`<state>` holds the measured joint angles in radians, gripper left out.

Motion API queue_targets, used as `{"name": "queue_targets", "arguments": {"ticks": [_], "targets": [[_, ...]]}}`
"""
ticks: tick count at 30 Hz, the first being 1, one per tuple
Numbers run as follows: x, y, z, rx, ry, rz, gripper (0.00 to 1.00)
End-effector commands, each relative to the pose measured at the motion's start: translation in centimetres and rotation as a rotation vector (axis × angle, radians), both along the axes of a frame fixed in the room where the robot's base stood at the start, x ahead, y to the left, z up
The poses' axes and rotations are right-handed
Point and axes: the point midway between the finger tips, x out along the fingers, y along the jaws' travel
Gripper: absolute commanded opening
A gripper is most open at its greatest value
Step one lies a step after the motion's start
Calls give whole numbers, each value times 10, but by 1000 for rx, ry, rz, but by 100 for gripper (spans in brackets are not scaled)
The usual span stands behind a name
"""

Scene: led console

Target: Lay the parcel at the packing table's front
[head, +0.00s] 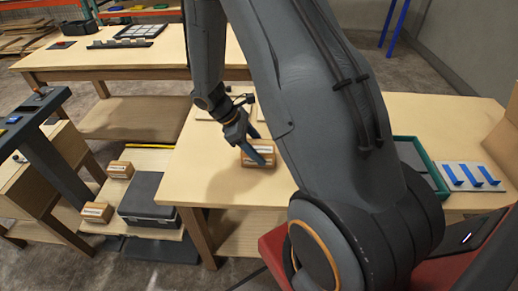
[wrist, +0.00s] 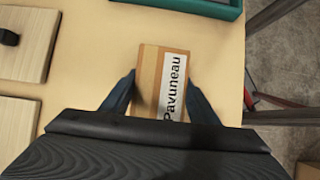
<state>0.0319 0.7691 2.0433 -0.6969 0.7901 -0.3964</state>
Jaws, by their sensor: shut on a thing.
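The parcel is a small brown cardboard box (head: 262,158) with a white label. In the wrist view the parcel (wrist: 152,67) shows the label text "Pavuneau". My gripper (head: 257,147) has its blue fingers on both sides of the parcel, shut on it. The fingers also show in the wrist view (wrist: 162,92), and my dark gripper body hides the parcel's near end. The parcel is over the pale wooden table (head: 320,215), or on it; I cannot tell if it touches. Part of the table is hidden behind my arm.
A green tray (head: 436,172) and a board with blue bars (head: 474,177) are at the table's right. Two wooden boards (wrist: 25,42) (wrist: 14,125) lie left in the wrist view. Other boxes (head: 120,169) (head: 97,212) and a grey case (head: 144,193) sit lower left. The table's left front is clear.

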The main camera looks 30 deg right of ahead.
Motion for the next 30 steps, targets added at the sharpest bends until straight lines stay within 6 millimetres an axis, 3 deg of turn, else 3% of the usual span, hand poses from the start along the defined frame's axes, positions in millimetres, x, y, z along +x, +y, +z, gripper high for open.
{"name": "queue_targets", "arguments": {"ticks": [8,9,12,23,30], "targets": [[0,0,-2,0,0,0,19],[0,0,-3,0,0,0,58],[0,0,-2,0,0,0,73],[0,0,2,0,0,-1,73],[13,16,29,0,-6,1,73]]}}
